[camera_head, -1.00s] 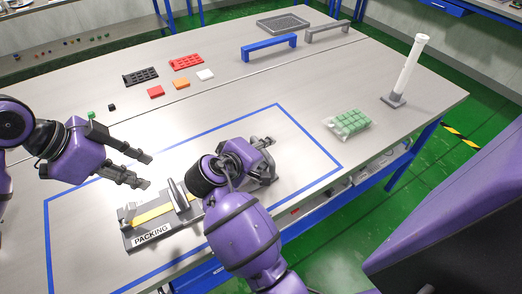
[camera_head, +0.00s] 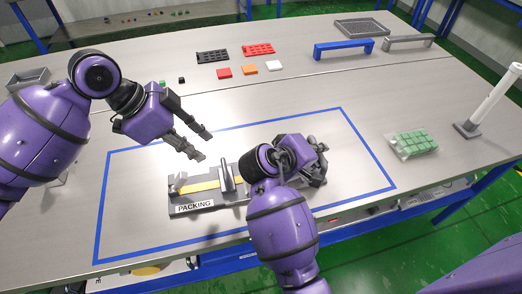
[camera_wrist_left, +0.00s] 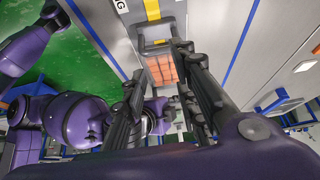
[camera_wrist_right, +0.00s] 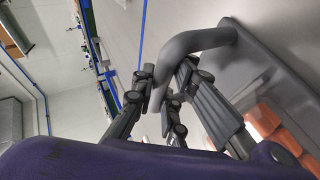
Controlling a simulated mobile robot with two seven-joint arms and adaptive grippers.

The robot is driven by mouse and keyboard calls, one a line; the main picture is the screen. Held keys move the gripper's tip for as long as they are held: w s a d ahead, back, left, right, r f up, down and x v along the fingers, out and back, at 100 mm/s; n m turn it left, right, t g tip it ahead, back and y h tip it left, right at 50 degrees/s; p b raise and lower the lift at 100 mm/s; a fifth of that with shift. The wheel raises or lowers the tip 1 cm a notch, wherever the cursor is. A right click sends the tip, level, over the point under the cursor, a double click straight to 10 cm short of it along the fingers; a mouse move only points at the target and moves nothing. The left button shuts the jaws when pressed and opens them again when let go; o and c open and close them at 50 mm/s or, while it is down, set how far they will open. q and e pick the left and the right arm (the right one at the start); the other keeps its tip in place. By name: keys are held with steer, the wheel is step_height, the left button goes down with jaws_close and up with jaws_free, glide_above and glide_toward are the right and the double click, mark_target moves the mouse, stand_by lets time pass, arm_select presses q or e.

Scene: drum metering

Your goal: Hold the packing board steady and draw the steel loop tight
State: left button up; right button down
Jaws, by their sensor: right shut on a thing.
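The grey packing board (camera_head: 225,199), with a yellow strip and a PACKING label, lies on the table inside the blue outline. My right arm hides part of it in the head view. In the right wrist view my right gripper (camera_wrist_right: 163,88) is shut on the bent grey steel loop (camera_wrist_right: 197,40). In the head view my right gripper (camera_head: 322,165) is at the board's right end. My left gripper (camera_head: 205,147) is open and empty, above the table behind the board. An orange block pack (camera_wrist_left: 161,70) shows between its fingers in the left wrist view, apart from them.
A bag of green blocks (camera_head: 412,143) lies right of the outline, near a white post (camera_head: 490,100). Red, orange and white pieces (camera_head: 248,70), black and red trays (camera_head: 258,49) and a blue bar handle (camera_head: 344,48) stand farther back. The outlined area behind the board is mostly clear.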

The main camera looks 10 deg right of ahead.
mark_target(223, 165)
arm_select(q)
steer(key=w+d+r+m+y, duration=0.15)
steer(key=d+r+m, duration=0.3)
steer(key=m, duration=0.45)
steer(key=f+m, duration=0.3)
steer(key=f, duration=0.1)
steer(key=f+m+y, duration=0.1)
steer(key=f+m, duration=0.2)
steer(key=f, duration=0.1)
steer(key=s+f+m+y, duration=0.1)
steer(key=f+m, duration=0.2)
steer(key=f, duration=0.1)
steer(key=shift+d+f, duration=0.2)
steer(key=shift+d, duration=0.1)
